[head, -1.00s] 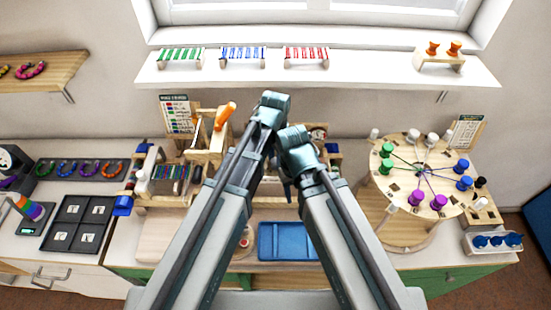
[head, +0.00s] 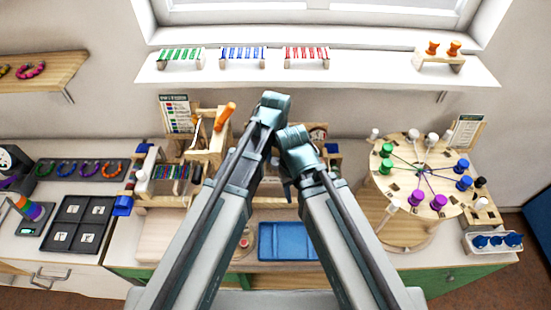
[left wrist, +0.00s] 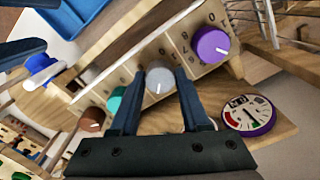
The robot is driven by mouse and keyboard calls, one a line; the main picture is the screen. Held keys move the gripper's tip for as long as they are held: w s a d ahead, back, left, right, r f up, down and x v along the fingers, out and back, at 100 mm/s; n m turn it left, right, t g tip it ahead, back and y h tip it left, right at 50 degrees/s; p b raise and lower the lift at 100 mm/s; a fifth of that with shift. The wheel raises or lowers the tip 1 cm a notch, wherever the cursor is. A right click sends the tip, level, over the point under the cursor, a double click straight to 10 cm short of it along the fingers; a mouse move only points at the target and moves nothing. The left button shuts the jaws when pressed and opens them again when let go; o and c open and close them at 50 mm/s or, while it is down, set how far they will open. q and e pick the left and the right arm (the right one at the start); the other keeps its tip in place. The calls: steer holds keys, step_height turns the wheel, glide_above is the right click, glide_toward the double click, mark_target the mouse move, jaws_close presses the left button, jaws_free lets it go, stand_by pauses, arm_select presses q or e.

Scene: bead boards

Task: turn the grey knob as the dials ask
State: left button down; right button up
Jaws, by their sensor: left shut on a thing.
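The grey knob (left wrist: 160,79) sits on a wooden panel in the left wrist view, between a teal knob (left wrist: 116,100) and a purple knob (left wrist: 211,45). My left gripper (left wrist: 160,90) is shut on the grey knob, one finger on each side. A white line shows on the knob's face. A round dial (left wrist: 248,115) with a purple rim, red marks and a needle lies on the wooden base to the right. In the head view my arms hide the knobs.
A brown knob (left wrist: 91,120) is at the panel's lower left. A blue tray (head: 287,241) lies in front of the wooden frame. A round peg table (head: 400,200) stands to the right. An orange handle (head: 225,117) rises at the frame's left.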

mark_target(276, 162)
arm_select(q)
steer(key=shift+n, duration=0.8)
steer(key=shift+c, duration=1.9)
jaws_free()
step_height(276, 162, up, 14)
steer(key=p, duration=1.4)
steer(key=shift+f, duration=0.2)
